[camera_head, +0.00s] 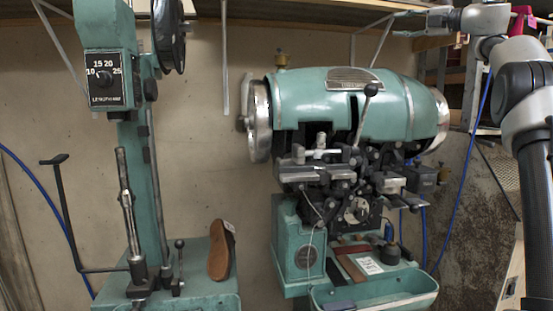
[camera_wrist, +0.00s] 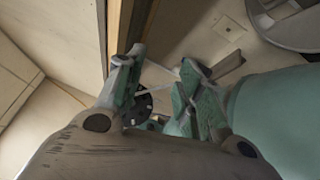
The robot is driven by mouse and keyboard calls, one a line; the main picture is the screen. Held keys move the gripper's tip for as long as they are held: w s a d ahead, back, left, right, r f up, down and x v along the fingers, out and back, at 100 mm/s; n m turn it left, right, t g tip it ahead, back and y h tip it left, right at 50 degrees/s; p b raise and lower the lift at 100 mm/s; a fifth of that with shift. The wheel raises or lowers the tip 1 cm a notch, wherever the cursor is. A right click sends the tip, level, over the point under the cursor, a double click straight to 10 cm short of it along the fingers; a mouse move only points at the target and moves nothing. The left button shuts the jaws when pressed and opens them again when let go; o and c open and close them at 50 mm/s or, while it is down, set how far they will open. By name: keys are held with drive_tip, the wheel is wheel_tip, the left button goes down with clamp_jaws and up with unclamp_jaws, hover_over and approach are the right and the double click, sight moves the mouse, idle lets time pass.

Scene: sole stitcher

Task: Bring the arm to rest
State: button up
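My arm (camera_head: 533,130) rises along the right edge of the head view and bends left at the top. The teal stitching machine (camera_head: 345,105) stands in the middle of the head view, left of my arm. A large teal surface (camera_wrist: 285,115) fills the right side of the wrist view, near the right finger; whether they touch cannot be told.
A teal column machine (camera_head: 145,190) with a dial stands at the left. A brown shoe sole (camera_head: 219,255) leans on its base. A teal tray (camera_head: 375,298) juts out at the front. A shelf (camera_head: 300,12) runs overhead. Blue cables hang near my arm.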

drive_tip(key=w+d+f+m+t+h, duration=0.1)
drive_tip(key=w+d+m+t+h, duration=0.1)
drive_tip(key=d+m+t+h, duration=0.35)
drive_tip(key=w+d+m+t+h, duration=0.2)
drive_tip(key=d+m+h, duration=0.5)
drive_tip(key=d+m, duration=0.3)
drive_tip(key=s+d+f+m+g+h, duration=0.3)
drive_tip(key=s+f+m+g+h, duration=0.15)
drive_tip(key=f, duration=0.35)
drive_tip(key=s+d+f+m+g+h, duration=0.3)
drive_tip(key=s+f+m, duration=0.25)
drive_tip(key=f, duration=0.35)
drive_tip(key=s+a+f+m+g+y, duration=0.15)
drive_tip(key=s+a+f+g, duration=0.25)
drive_tip(key=s+f, duration=0.5)
drive_tip(key=s+a+f+m+g+y, duration=0.1)
drive_tip(key=s+a+f+m+g, duration=0.3)
drive_tip(key=s+f, duration=0.55)
drive_tip(key=s+a+f+y, duration=0.1)
drive_tip(key=s+a+f, duration=0.3)
drive_tip(key=s+a, duration=0.2)
drive_tip(key=s+a+f+n+y, duration=0.1)
drive_tip(key=s+a+f, duration=0.3)
drive_tip(key=s, duration=0.6)
drive_tip(key=s+a+f+n+g+y, duration=0.1)
drive_tip(key=s+a+f, duration=0.3)
drive_tip(key=s+a, duration=0.4)
drive_tip(key=shift+s+f+y, duration=0.35)
drive_tip(key=shift+s+y, duration=0.15)
drive_tip(key=shift+y, duration=0.25)
